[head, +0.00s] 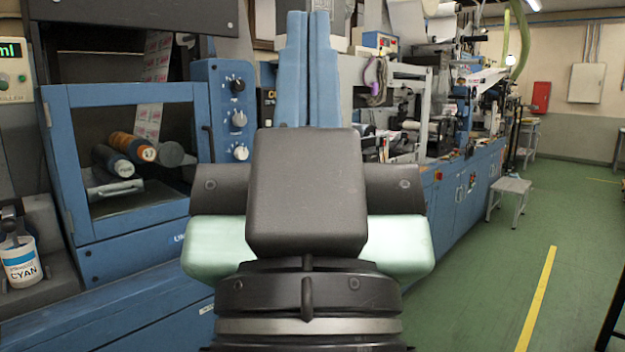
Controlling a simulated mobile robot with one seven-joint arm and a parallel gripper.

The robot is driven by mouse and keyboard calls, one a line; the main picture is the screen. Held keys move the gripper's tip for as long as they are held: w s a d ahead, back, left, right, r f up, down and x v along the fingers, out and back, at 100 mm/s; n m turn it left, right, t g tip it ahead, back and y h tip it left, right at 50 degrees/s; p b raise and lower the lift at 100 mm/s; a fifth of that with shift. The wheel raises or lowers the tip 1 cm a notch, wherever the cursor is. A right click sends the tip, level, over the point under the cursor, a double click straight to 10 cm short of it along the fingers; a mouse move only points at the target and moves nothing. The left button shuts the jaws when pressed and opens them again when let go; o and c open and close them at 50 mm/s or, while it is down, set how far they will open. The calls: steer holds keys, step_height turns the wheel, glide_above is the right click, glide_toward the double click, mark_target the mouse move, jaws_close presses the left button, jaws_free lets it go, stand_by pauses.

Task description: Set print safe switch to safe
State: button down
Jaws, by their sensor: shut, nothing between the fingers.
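My gripper (308,20) is at the top centre of the head view. Its two blue fingers point up and lie close together, shut and with nothing seen between them. Its dark and pale green body fills the lower middle. A blue control panel (210,78) is just left of the fingers. It carries an upper black knob (237,86), a middle grey knob (239,119) and a lower grey knob (241,153). Their labels are too small to read. I cannot tell which control, if any, is the print safe switch. My gripper and wrist hide part of the machine behind them.
A blue-framed window (75,222) with rolls behind it is at left. A cyan ink container (20,255) stands at far left. The blue machine (455,205) runs back to the right, with a small step stool (510,187) beside it. Green floor (480,270) is open at right.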

step_height(320, 180, up, 20)
steer(key=p, duration=1.7)
steer(key=shift+w, duration=0.1)
